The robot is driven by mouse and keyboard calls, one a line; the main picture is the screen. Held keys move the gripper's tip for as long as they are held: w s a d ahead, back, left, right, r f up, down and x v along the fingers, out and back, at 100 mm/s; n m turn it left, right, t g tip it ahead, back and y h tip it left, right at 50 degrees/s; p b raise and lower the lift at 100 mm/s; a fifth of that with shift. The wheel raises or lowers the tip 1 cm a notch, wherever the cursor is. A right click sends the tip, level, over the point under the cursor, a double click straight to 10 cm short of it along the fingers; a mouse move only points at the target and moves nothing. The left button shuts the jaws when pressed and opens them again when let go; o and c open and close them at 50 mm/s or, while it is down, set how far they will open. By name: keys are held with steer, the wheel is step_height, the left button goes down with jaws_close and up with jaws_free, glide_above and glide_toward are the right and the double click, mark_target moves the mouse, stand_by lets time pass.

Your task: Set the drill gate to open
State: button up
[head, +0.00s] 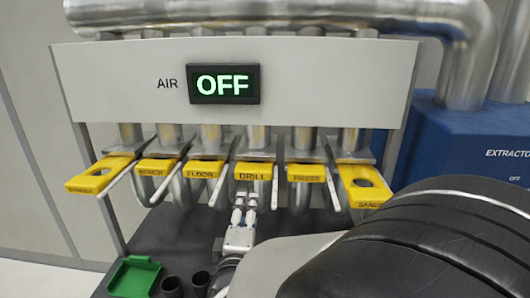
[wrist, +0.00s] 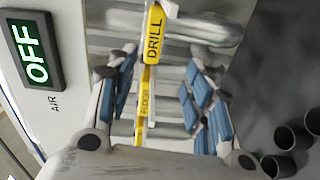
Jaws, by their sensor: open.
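The drill gate is a yellow slide plate (head: 253,172) labelled DRILL, in the row under the grey panel, right of the FLOOR plate. No hole shows in its visible part, and it sits about as far in as its FLOOR and PRESS neighbours. My gripper (head: 244,204) is just below and in front of it, pointing up at it. In the wrist view the DRILL plate (wrist: 154,32) shows edge-on beyond the open fingertips (wrist: 163,65), between them in the picture. The jaws are empty; I cannot tell whether they touch the plate.
The FLOOR plate (head: 202,169) and PRESS plate (head: 306,173) flank it closely, with thin metal strips between. The outermost plates (head: 98,175) (head: 364,186) stick out with holes showing. The AIR display (head: 224,84) reads OFF. A green tray (head: 135,277) and dark cups (head: 172,286) stand below.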

mark_target(253, 177)
steer(key=shift+h, duration=0.3)
steer(key=w+b, duration=0.1)
steer(key=w, duration=0.4)
steer(key=w+b, duration=0.1)
steer(key=w, duration=0.5)
steer(key=w+b, duration=0.1)
steer(key=w, duration=0.5)
steer(key=shift+w+d+r, duration=0.25)
steer(key=shift+c, duration=0.2)
jaws_close()
steer(key=shift+s, duration=0.1)
